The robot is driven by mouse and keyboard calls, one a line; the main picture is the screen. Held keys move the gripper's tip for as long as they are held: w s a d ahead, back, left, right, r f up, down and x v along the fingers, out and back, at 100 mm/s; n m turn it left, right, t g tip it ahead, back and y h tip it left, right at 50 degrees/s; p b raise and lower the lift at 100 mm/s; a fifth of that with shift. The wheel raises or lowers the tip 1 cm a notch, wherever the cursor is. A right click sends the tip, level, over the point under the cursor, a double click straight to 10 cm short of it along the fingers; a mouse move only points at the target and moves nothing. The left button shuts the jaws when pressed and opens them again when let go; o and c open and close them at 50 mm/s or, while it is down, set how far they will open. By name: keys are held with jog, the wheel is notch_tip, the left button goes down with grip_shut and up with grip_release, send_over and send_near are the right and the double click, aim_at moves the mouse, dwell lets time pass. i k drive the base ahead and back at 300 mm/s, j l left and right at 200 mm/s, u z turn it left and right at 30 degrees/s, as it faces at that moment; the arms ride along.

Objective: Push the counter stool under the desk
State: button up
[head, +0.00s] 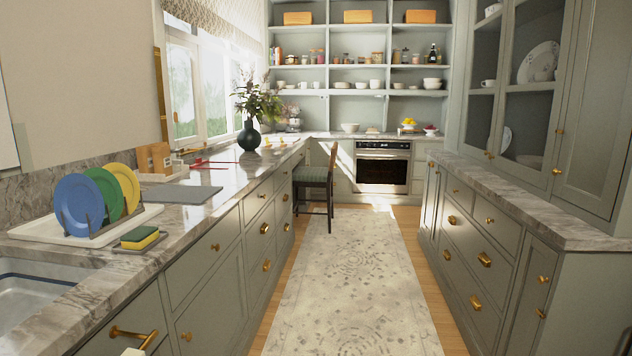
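The counter stool (315,174) stands in the head view at the far end of the aisle, against the left counter run. It has a dark wooden frame, thin legs and a grey-green seat. Its backrest is on the right, facing the aisle, and its seat points left toward the counter. The seat's left edge meets or slips just under the countertop line; I cannot tell which. The desk seems to be the far part of the left marble counter (268,158); the space under it is mostly hidden by drawers and stool.
A patterned rug (350,275) runs along the open aisle up to the stool. Drawers with brass handles line the left, and a right counter (520,205) narrows the aisle. An oven (382,167) is at the back. A dark vase (249,136) stands on the left counter.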

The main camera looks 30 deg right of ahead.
aim_at(302, 176)
jog(key=z, duration=0.1)
jog(key=i+z, duration=0.25)
jog(key=i, duration=0.3)
jog(key=i+z, duration=0.3)
jog(key=i, duration=0.25)
jog(key=i+j+z, duration=0.15)
jog(key=i, duration=1.75)
jog(key=i+z, duration=0.3)
jog(key=i, duration=2.95)
jog(key=i+u, duration=0.1)
jog(key=i, duration=1.15)
jog(key=i+l, duration=0.15)
jog(key=i, duration=1.15)
